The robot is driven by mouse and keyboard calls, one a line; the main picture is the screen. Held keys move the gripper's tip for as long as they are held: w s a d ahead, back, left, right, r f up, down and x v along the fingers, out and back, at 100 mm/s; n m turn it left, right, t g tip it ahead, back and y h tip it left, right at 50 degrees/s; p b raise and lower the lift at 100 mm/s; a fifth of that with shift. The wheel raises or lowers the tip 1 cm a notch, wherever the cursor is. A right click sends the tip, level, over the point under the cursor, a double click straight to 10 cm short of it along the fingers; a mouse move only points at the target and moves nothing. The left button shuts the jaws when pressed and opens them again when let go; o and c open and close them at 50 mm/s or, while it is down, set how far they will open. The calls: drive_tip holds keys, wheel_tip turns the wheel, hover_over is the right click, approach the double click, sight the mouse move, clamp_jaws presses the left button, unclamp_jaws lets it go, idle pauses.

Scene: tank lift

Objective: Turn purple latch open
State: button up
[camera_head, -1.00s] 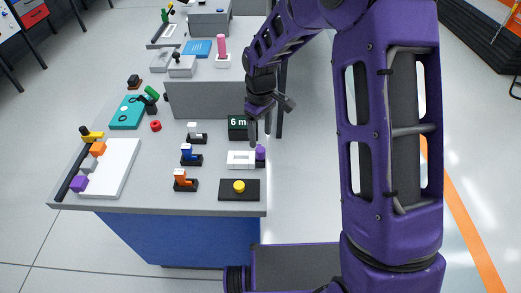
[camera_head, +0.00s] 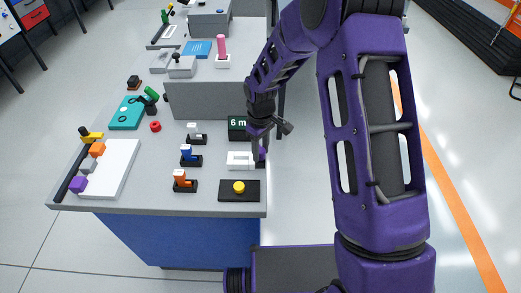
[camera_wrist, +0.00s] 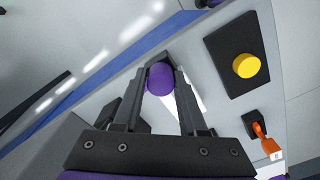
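The purple latch knob (camera_wrist: 160,79) shows in the wrist view as a rounded purple piece between my gripper's two dark fingers (camera_wrist: 163,70). It nearly fills the gap near the fingertips, and I cannot tell whether they touch it. In the head view, my gripper (camera_head: 260,146) points down over the purple latch (camera_head: 262,154) at the right edge of the grey bench, with its fingers apart. The latch sits at the right end of a white block (camera_head: 239,160). My fingers partly hide the latch there.
A black plate with a yellow button (camera_head: 239,187) lies just in front. White, blue and orange switches (camera_head: 186,180) stand to the left. A grey raised block (camera_head: 205,99) is farther back. Open floor lies right of the bench.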

drive_tip(key=c, duration=0.5)
clamp_jaws()
drive_tip(key=shift+a, duration=0.15)
idle(0.4)
drive_tip(key=o, duration=1.1)
unclamp_jaws()
wheel_tip(320, 180, up, 18)
drive_tip(key=shift+f+p, duration=0.25)
drive_tip(key=shift+p, duration=0.35)
